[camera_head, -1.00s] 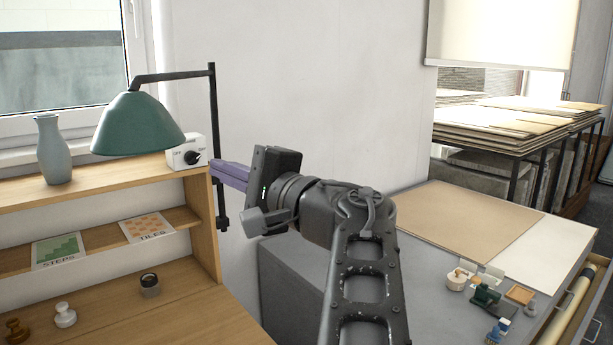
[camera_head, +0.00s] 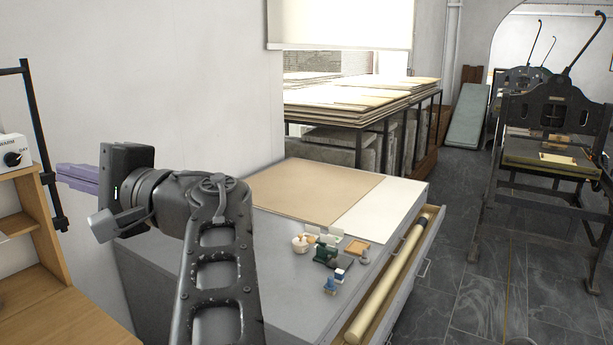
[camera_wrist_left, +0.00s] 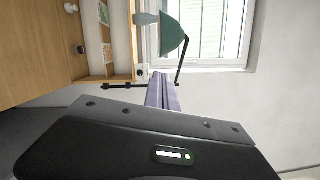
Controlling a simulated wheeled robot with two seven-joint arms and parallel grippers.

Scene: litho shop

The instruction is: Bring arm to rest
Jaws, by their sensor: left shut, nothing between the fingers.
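My left gripper (camera_head: 76,178) is at the left of the head view, raised above the gap between the wooden desk shelf and the grey cabinet. Its purple fingers point left towards the black lamp post and are shut with nothing between them. The fingers also show in the left wrist view (camera_wrist_left: 163,92), with the green lamp (camera_wrist_left: 173,36) and the shelf beyond them. My left arm reaches up from the bottom of the head view. My right gripper is not in view.
The lamp post (camera_head: 39,130) and shelf (camera_head: 42,225) stand close to the left fingers. A grey cabinet (camera_head: 265,262) with boards, small items and an open drawer (camera_head: 395,270) is to the right. A press (camera_head: 550,130) stands farther back. The dark floor between is clear.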

